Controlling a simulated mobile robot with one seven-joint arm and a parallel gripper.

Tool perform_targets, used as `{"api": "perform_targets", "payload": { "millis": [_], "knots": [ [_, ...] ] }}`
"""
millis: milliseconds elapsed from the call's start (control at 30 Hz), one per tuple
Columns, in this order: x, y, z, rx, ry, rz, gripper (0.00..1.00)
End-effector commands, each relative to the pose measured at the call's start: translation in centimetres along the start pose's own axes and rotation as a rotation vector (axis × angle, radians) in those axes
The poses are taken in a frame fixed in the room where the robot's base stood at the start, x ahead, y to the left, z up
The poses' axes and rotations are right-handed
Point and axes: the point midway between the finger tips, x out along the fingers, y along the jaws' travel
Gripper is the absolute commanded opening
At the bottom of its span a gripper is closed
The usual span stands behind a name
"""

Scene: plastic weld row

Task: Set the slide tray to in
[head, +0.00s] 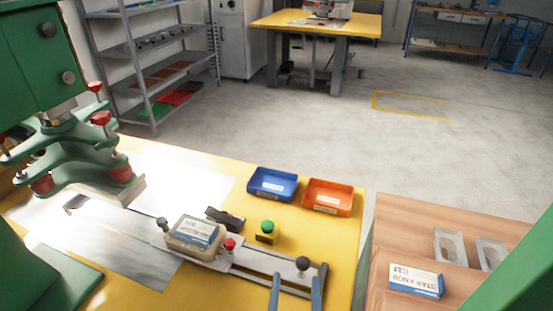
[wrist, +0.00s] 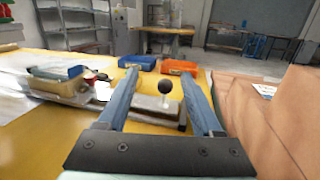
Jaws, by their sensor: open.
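The slide tray (head: 240,262) is a pale metal plate on a low rail on the yellow bench. It sits out to the right of the green press (head: 75,165), not under its head. A beige holder (head: 178,242) on it carries a blue-and-white pack (head: 197,233). A black ball knob (head: 302,264) stands near the rail's right end; it also shows in the wrist view (wrist: 165,87). My gripper (head: 296,277) has blue fingers and is open and empty. In the wrist view (wrist: 160,76) the knob appears between the fingers, with gaps on both sides; contact is not visible.
A green button box (head: 266,232), a blue bin (head: 273,184) and an orange bin (head: 327,197) stand behind the rail. A wooden table (head: 392,225) at the right holds a white-and-blue box (head: 416,281) and grey trays. Open floor lies beyond.

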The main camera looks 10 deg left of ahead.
Motion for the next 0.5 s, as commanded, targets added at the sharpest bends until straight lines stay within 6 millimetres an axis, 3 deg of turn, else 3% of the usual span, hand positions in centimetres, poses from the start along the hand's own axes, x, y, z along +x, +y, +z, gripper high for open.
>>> {"api": "perform_targets", "payload": {
  "millis": [33,500],
  "knots": [
    [0.5,0.2,1.4,-0.034,-0.018,0.007,0.67],
    [3.6,2.2,10.0,-0.395,-0.148,0.045,0.67]
  ]
}}
